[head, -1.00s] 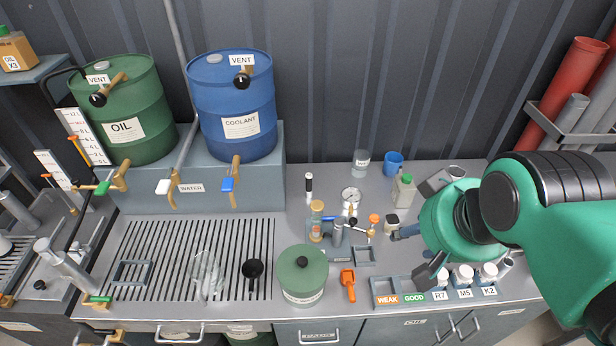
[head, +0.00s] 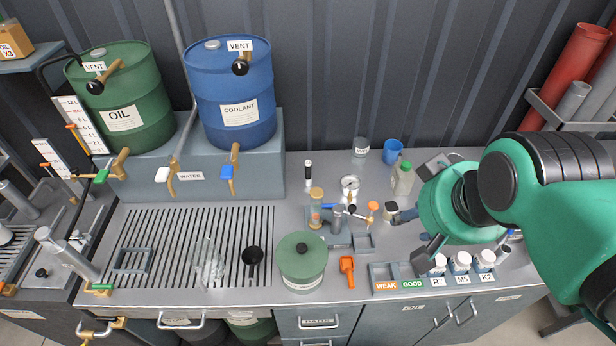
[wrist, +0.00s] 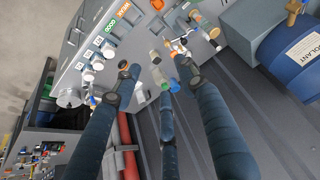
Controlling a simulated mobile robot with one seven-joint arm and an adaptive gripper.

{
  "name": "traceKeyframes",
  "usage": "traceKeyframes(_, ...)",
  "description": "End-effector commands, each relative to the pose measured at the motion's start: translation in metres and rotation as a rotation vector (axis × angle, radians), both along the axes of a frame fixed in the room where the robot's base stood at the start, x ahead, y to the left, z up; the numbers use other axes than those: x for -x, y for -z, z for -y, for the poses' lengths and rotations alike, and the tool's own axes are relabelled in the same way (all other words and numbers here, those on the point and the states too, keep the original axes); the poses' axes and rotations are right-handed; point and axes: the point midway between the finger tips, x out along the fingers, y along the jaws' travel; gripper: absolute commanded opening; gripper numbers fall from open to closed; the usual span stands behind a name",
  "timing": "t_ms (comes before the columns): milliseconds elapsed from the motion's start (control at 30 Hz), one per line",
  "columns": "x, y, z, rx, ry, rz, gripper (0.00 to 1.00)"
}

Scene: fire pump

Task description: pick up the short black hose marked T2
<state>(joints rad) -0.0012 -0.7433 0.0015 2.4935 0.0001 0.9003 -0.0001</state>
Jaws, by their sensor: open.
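I cannot make out a short black hose marked T2 in either view; no T2 label is readable. My gripper (head: 412,235) is open and empty in the head view, above the right part of the grey workbench (head: 320,268). In the wrist view my gripper (wrist: 158,80) shows three dark blue fingers spread apart, with nothing held between them. Beyond the fingertips are bench items. My green arm hides part of the bench's right end in the head view.
White jars R7, M5 and K2 (head: 461,262) stand below my gripper beside the WEAK/GOOD tray (head: 385,270). A green-capped bottle (head: 402,178) and blue cup (head: 393,151) stand behind. Oil (head: 120,95) and coolant (head: 228,85) drums stand at left. A slotted grate (head: 185,225) has some free room.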

Motion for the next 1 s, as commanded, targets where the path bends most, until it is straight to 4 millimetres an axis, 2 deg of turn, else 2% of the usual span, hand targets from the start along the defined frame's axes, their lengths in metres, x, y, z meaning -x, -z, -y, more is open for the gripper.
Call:
traceKeyframes(167,-0.015,-0.007,-0.002,0.001,-0.008,-0.017,0.42)
traceKeyframes(367,-0.051,-0.019,-0.007,0.002,-0.022,-0.051,0.42)
traceKeyframes(700,-0.131,-0.031,-0.022,0.005,-0.055,-0.122,0.42)
traceKeyframes(1000,-0.205,-0.023,-0.040,0.010,-0.084,-0.185,0.42)
